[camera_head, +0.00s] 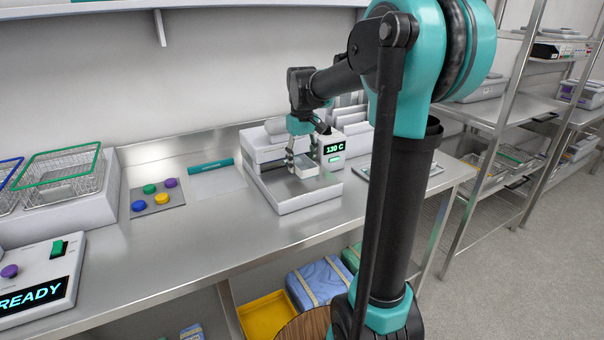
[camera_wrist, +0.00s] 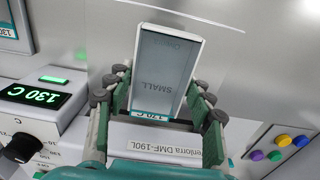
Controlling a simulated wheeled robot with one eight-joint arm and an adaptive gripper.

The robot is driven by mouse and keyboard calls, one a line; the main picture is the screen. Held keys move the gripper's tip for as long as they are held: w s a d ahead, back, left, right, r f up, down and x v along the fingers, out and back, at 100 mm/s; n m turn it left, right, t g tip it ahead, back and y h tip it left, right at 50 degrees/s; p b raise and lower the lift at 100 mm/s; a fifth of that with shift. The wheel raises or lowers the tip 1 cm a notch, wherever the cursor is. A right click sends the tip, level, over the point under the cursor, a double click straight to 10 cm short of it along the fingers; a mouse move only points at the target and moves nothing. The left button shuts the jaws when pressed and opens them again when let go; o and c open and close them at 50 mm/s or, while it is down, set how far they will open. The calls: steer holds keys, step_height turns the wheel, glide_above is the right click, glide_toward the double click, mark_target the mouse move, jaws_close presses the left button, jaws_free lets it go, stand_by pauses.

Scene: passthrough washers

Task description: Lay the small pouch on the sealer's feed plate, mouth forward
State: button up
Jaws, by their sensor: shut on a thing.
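The small pouch (camera_wrist: 165,75), pale with a grey window marked SMALL, is held between the fingers of my gripper (camera_wrist: 160,92) in the wrist view. In the head view my gripper (camera_head: 302,162) is shut on the pouch, low over the front of the white sealer (camera_head: 262,150). The feed plate (camera_head: 308,200) extends forward below it. I cannot tell whether the pouch touches the plate or which end is its mouth. The sealer's display (camera_head: 333,148) reads 130 C; it also shows in the wrist view (camera_wrist: 40,95).
A pad with several coloured discs (camera_head: 158,197) lies left of the sealer, near a teal strip (camera_head: 210,166). A green-rimmed wire basket (camera_head: 60,172) and a READY panel (camera_head: 40,275) are farther left. The bench front (camera_head: 205,225) is clear.

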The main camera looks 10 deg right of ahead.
mark_target(302, 162)
steer(key=shift+f, duration=2.05)
steer(key=o, duration=0.8)
steer(key=shift+f, duration=0.1)
step_height(302, 162, up, 12)
steer(key=shift+r, duration=0.15)
